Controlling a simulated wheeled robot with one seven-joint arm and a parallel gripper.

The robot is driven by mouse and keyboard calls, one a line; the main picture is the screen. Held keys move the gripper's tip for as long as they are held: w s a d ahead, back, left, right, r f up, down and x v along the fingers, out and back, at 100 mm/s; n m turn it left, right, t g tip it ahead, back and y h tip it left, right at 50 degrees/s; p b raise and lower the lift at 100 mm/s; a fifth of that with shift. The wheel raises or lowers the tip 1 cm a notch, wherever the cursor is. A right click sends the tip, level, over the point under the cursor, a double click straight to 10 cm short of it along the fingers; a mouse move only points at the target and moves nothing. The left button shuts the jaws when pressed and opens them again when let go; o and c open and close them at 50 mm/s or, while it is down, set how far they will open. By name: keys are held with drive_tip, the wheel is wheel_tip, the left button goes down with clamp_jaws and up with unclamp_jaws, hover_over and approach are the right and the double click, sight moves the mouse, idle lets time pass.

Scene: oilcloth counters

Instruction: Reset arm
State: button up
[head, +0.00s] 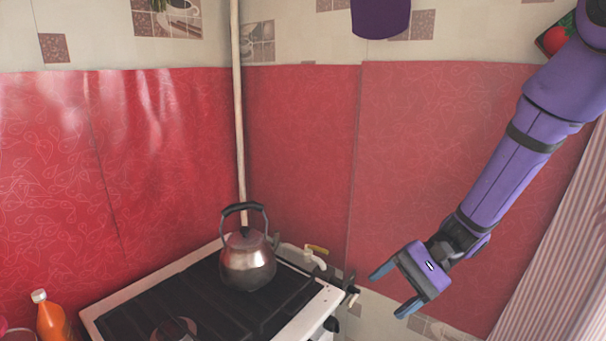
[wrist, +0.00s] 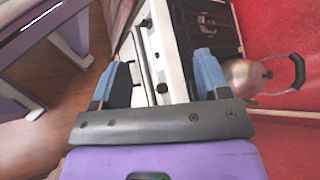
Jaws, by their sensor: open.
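My gripper (head: 389,291) is at the lower right in the head view, at the end of my purple arm, which reaches down from the upper right. Its two blue fingers are spread apart with nothing between them. In the wrist view my gripper (wrist: 162,82) also shows open and empty, with the white side of the stove (wrist: 150,50) beyond the fingers. In the head view the gripper is to the right of the stove (head: 185,272). I cannot tell its exact distance from the stove.
A metal kettle (head: 247,262) with a black handle stands on the stove; it also shows in the wrist view (wrist: 241,78). An orange bottle (head: 53,318) is at the lower left. Red oilcloth (head: 300,150) covers the walls, and a striped curtain (head: 560,265) hangs at right.

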drive_tip(key=s+d+r+n+t+h, duration=0.2)
drive_tip(key=s+d+r+t+h, duration=0.2)
drive_tip(key=s+d+r, duration=0.3)
drive_tip(key=s+d+r+n+t+h, duration=0.3)
drive_tip(key=s+d+r+t+h, duration=0.2)
drive_tip(key=r, duration=0.7)
drive_tip(key=s+d+h, duration=0.2)
drive_tip(key=shift+s+r+t+h, duration=0.15)
drive_tip(key=shift+t+h, duration=0.15)
